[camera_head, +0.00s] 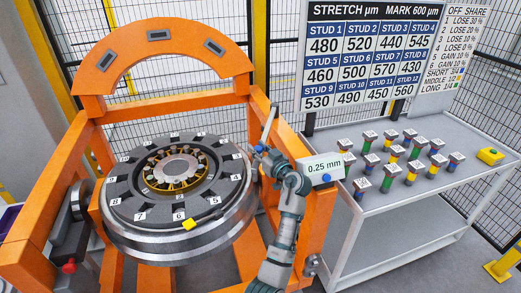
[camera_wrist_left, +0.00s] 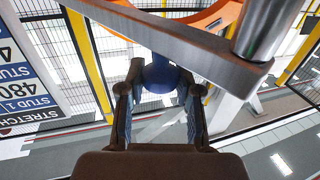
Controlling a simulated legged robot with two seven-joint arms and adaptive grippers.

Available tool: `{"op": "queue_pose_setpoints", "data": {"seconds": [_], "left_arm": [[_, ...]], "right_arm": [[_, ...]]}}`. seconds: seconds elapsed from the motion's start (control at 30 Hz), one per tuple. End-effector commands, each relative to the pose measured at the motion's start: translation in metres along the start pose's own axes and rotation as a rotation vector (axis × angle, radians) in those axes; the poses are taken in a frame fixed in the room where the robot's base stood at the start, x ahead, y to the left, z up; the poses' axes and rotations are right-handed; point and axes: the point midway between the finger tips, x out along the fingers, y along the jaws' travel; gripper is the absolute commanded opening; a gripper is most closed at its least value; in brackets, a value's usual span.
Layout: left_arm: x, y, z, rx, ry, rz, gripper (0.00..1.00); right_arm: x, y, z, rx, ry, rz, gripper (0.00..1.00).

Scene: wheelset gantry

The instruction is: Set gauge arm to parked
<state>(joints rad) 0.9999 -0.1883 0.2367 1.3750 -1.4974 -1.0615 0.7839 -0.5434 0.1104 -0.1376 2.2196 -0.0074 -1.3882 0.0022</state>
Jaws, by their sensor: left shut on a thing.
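The gauge arm shows in the left wrist view as a grey metal bar (camera_wrist_left: 190,38) with a blue ball knob (camera_wrist_left: 160,76) at its underside and a round post (camera_wrist_left: 262,28) at its right end. My left gripper (camera_wrist_left: 160,100) has its two fingers on either side of the knob and is shut on it. In the head view my left gripper (camera_head: 262,153) is at the right rim of the wheelset, beside a thin tilted grey bar (camera_head: 269,124). The knob there is mostly hidden by the fingers. My right gripper is not in view.
A round wheelset (camera_head: 180,228) with numbered pockets sits in an orange gantry frame (camera_head: 160,50). A box marked 0.25 mm (camera_head: 321,168) is right of my gripper. A grey bench (camera_head: 440,205) holds several coloured studs and a yellow block (camera_head: 490,156). A board (camera_head: 368,55) stands behind.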

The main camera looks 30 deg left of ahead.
Motion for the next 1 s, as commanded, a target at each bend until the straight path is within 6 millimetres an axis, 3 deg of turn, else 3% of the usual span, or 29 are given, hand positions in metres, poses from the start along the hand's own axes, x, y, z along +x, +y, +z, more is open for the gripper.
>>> {"op": "queue_pose_setpoints", "data": {"seconds": [0.13,0.17,0.27,0.67,1.0], "left_arm": [[0.001,-0.001,0.002,0.001,-0.005,-0.004,0.0],[0.001,-0.001,0.002,0.001,-0.004,-0.004,0.36],[-0.002,0.001,0.001,0.002,-0.001,-0.004,0.59],[-0.011,0.001,-0.002,0.0,0.003,-0.001,0.59],[-0.081,0.002,0.001,0.0,0.0,-0.001,0.59]], "right_arm": [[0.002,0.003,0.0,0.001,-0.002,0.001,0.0],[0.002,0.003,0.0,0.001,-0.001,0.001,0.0],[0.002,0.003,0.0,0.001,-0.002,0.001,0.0],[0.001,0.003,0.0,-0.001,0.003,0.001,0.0],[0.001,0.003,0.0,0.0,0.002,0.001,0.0]]}}
